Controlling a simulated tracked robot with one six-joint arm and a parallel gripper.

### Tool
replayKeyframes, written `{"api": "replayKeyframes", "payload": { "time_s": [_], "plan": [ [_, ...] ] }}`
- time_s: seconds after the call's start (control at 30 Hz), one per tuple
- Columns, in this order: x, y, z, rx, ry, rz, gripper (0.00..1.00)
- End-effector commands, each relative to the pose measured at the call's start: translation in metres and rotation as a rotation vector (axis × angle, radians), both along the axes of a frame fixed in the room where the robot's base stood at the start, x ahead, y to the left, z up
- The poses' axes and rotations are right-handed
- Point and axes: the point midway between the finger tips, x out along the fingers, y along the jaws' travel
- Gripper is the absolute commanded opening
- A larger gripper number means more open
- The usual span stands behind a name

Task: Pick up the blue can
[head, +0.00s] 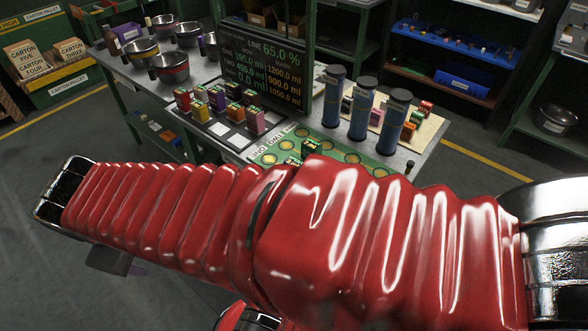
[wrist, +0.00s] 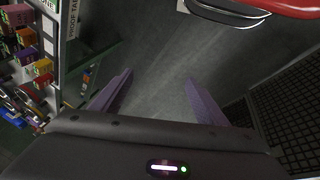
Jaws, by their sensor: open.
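Three tall blue cylinders with dark tops stand upright on the table in the head view: a left one (head: 334,96), a middle one (head: 363,110) and a right one (head: 394,118). I cannot tell which, if any, is the blue can. My gripper (wrist: 159,76) shows in the wrist view with its two purple fingers spread wide. Nothing is between them, only grey floor beyond. My gripper is off the table and apart from the cylinders. In the head view my red sleeved arm crosses in front of the table's near edge and hides part of it.
The table (head: 431,140) also bears a dark display screen (head: 262,65), several small coloured boxes (head: 218,98), several metal bowls (head: 171,68) and a green mat with yellow circles (head: 268,158). The table's edge is at left in the wrist view. Open floor (wrist: 158,105) lies below my gripper.

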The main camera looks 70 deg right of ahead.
Motion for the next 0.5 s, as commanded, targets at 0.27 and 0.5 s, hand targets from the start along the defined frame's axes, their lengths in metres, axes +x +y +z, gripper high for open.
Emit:
{"api": "replayKeyframes", "payload": {
  "time_s": [0.27, 0.5],
  "plan": [
    [-0.026, -0.089, -0.038, -0.238, 0.308, 0.047, 0.7],
    [-0.052, -0.157, -0.058, -0.394, 0.577, 0.133, 0.7]
  ]
}}
